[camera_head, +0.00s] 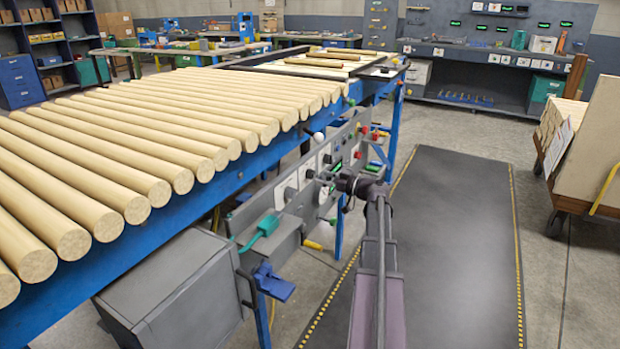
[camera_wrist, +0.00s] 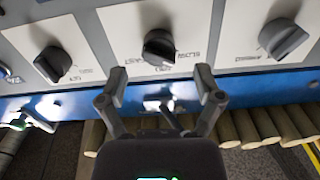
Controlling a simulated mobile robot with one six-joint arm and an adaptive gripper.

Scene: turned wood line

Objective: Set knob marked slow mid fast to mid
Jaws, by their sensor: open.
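In the wrist view a black knob (camera_wrist: 158,48) sits on a white plate with small upside-down lettering below it; the lettering seems to read slow and fast, with a shorter word between.
Other knobs flank it: a black one (camera_wrist: 52,64) to the left and a dark grey one (camera_wrist: 283,39) to the right. A blue rail (camera_wrist: 70,106) runs below the plates. Wooden rods (camera_head: 140,130) lie along the bench. The dark floor mat (camera_head: 455,240) is clear.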

